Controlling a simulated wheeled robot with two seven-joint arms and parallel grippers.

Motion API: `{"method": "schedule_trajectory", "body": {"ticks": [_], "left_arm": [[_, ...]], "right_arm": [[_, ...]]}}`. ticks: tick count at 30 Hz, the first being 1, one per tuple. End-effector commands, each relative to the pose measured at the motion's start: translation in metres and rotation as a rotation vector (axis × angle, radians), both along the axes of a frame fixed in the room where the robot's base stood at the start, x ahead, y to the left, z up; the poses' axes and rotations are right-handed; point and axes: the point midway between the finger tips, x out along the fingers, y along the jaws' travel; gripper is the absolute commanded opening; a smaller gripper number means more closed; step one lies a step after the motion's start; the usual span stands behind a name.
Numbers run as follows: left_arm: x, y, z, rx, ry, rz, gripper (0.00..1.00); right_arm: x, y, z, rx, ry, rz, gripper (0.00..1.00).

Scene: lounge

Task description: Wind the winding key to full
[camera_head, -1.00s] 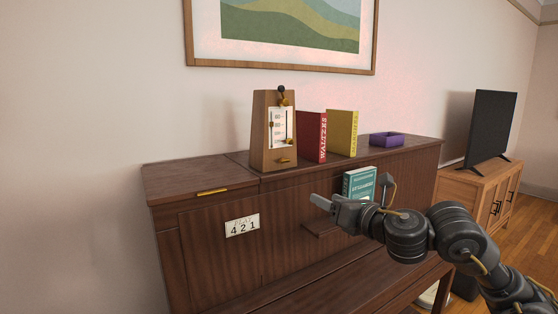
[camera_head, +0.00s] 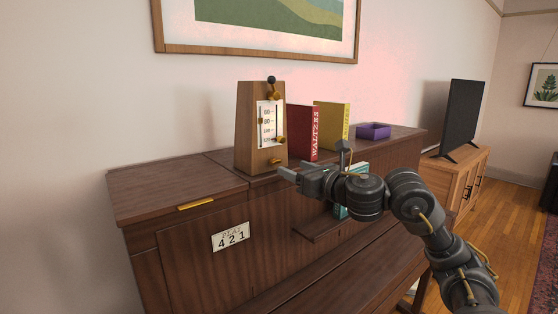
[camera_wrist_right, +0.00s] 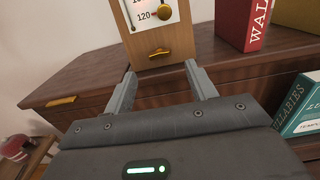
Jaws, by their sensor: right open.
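A wooden metronome (camera_head: 246,130) stands upright on the piano top, with a white scale (camera_head: 266,122) on its front and a pendulum topped by a dark knob. A small brass piece (camera_head: 276,161) is low on its front; it also shows in the right wrist view (camera_wrist_right: 159,52). I cannot tell for sure whether this is the winding key. My right gripper (camera_head: 314,162) is open and empty, in front of the metronome and slightly to its right. In the right wrist view its fingertips (camera_wrist_right: 160,70) sit either side below the brass piece, apart from it. My left gripper is not in view.
Red (camera_head: 304,133) and yellow (camera_head: 332,128) books and a purple tray (camera_head: 373,131) stand right of the metronome. A teal book (camera_wrist_right: 301,104) is on a ledge below, partly behind my arm. A brass handle (camera_head: 196,204) is on the piano's left. The piano top's left end is clear.

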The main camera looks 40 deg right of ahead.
Motion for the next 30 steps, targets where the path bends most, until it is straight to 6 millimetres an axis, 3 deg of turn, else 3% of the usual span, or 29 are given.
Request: {"method": "schedule_trajectory", "body": {"ticks": [3, 10, 15, 23, 30], "left_arm": [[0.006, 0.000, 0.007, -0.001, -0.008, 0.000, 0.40], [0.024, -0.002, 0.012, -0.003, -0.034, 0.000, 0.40], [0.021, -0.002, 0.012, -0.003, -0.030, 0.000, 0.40], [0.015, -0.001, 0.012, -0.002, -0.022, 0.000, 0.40], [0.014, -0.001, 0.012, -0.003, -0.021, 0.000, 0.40]], "right_arm": [[0.024, 0.000, 0.001, 0.009, 0.000, 0.002, 0.56], [0.057, -0.001, 0.001, 0.004, 0.000, 0.000, 0.56], [0.067, -0.001, 0.000, 0.000, 0.001, 0.000, 0.56], [0.069, -0.002, -0.001, -0.001, 0.001, 0.000, 0.56], [0.069, -0.002, -0.001, -0.001, 0.001, 0.000, 0.29]]}}
